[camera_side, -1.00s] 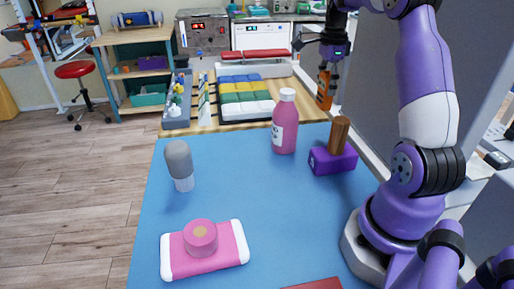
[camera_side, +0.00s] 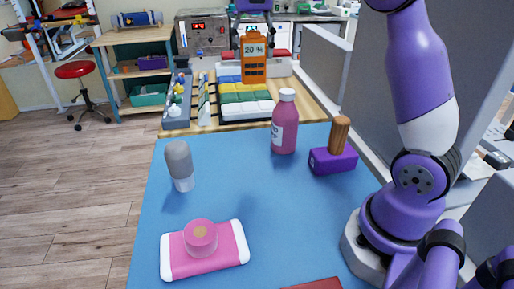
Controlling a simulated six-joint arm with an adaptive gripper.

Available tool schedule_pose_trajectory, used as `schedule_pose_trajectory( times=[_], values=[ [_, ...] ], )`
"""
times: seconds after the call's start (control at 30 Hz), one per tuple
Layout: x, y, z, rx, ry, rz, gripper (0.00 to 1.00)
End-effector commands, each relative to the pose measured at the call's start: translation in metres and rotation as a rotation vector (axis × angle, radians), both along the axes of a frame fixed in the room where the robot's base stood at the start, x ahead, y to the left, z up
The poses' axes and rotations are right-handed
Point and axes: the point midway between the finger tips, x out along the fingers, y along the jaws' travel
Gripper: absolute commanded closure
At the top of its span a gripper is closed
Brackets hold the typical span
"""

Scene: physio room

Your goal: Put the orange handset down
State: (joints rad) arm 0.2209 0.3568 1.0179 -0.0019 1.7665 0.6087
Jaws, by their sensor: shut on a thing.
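The orange handset (camera_side: 254,58) hangs upright in the air at the top middle of the side view, its screen reading "20 %" towards the camera. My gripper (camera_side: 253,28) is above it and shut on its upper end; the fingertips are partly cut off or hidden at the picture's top.
On the mat stand a pink bottle (camera_side: 284,125), a grey-capped container (camera_side: 180,165), a purple block with a wooden peg (camera_side: 334,158), and a pink-and-white pad with a round pink piece (camera_side: 204,250). The middle of the mat is clear. A grey panel (camera_side: 330,70) is at right.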

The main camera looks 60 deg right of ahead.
Motion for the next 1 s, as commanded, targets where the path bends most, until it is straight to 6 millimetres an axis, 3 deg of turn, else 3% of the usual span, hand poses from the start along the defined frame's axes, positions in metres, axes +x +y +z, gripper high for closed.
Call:
schedule_pose_trajectory(
  times=[0.03,0.1,0.27,0.37,0.8,1.0],
  values=[
    [0.0,0.022,0.003,-0.001,-0.001,0.132,0.86],
    [-0.001,0.044,0.007,0.0,-0.001,0.291,0.86],
    [-0.005,0.072,0.01,0.0,0.0,0.5,0.86],
    [-0.008,0.076,0.003,0.001,0.002,0.561,0.86],
    [-0.045,0.075,-0.077,0.0,0.0,0.802,0.86],
    [-0.051,0.075,-0.086,0.0,-0.001,0.83,0.86]
  ],
)
